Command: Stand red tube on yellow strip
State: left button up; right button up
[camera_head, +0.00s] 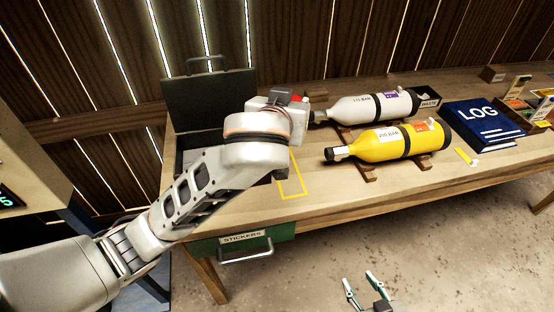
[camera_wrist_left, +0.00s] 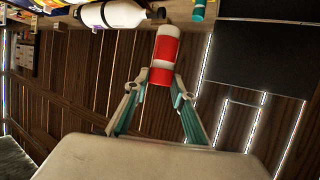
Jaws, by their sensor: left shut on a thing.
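The red tube (camera_wrist_left: 166,48) is a red cylinder with white bands, seen in the left wrist view. My left gripper (camera_wrist_left: 157,82) is shut on it near one end. In the head view, my left wrist hides the fingers, and only a bit of red (camera_head: 298,98) shows behind it. A yellow tape outline (camera_head: 293,195) lies on the bench, partly covered by my left arm. A small yellow strip (camera_head: 462,155) lies in front of the blue log book. My right gripper (camera_head: 359,281) is open and empty at the bottom of the head view, over the floor.
A white bottle (camera_head: 370,106) and a yellow bottle (camera_head: 390,143) lie on wooden cradles right of my left wrist. An open dark case (camera_head: 208,100) stands at the left. The log book (camera_head: 484,124) lies farther right. A green drawer (camera_head: 222,247) hangs under the bench.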

pick_arm(q)
jog(key=shift+s+d+f+b, duration=0.15)
jog(key=shift+f+b, duration=0.85)
jog(key=shift+f, duration=4.1)
jog(key=shift+s+d+f+b, duration=0.1)
jog(key=shift+f+b, duration=0.9)
jog(key=shift+f, duration=4.1)
jog(key=shift+f, duration=0.15)
jog(key=o, duration=1.1)
